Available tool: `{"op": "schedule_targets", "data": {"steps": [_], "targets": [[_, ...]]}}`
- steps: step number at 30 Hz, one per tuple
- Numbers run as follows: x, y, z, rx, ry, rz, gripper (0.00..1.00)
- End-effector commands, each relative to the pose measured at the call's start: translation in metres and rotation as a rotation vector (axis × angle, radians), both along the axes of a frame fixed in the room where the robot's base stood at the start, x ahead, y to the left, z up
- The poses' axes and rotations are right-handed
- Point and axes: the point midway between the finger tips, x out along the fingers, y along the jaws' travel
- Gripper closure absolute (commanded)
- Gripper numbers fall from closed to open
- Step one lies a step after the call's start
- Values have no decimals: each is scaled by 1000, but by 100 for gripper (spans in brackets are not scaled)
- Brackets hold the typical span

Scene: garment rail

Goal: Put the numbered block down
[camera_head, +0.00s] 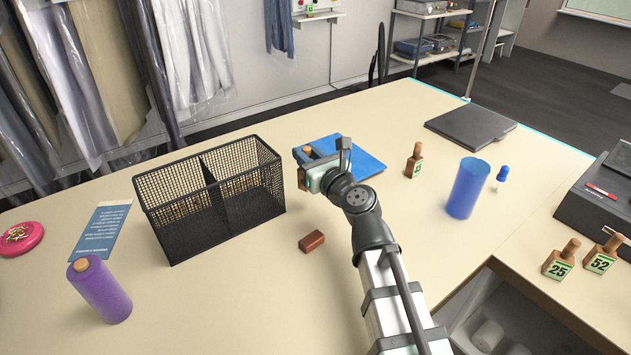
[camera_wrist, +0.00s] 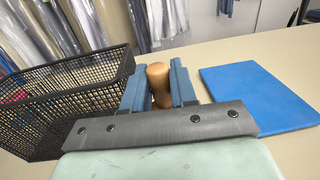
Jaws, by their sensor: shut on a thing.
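My gripper (camera_head: 308,162) is shut on the wooden handle (camera_wrist: 158,82) of a numbered block, between its two blue fingers (camera_wrist: 160,68). The block's body and number are mostly hidden by my gripper. In the head view it is between the black mesh basket (camera_head: 215,215) and the blue mat (camera_head: 350,152). In the wrist view the basket (camera_wrist: 60,98) is to the left and the mat (camera_wrist: 255,97) to the right. I cannot tell whether the block touches the table. Other blocks are 25 (camera_head: 557,262), 52 (camera_head: 601,257) and one near the mat (camera_head: 414,162).
A brown-red block (camera_head: 312,241) lies in front of the basket. A purple spool (camera_head: 100,290), a blue leaflet (camera_head: 101,230) and a pink dish (camera_head: 20,238) are at left. A blue cup (camera_head: 467,188) and a dark flat pad (camera_head: 470,126) are at right.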

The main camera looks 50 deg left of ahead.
Motion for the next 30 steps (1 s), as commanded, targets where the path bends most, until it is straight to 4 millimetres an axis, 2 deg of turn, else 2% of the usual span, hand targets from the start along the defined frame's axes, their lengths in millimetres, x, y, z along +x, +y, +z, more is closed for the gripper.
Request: {"op": "schedule_targets", "data": {"steps": [1, 6, 14, 22, 30], "targets": [[0, -1, -9, -2, 2, 0, 100], [0, 0, -28, -1, 2, 0, 100], [0, 0, -41, 0, 0, 0, 100], [0, 0, -70, -1, 2, 0, 100], [0, 0, -78, 0, 0, 0, 100]]}}
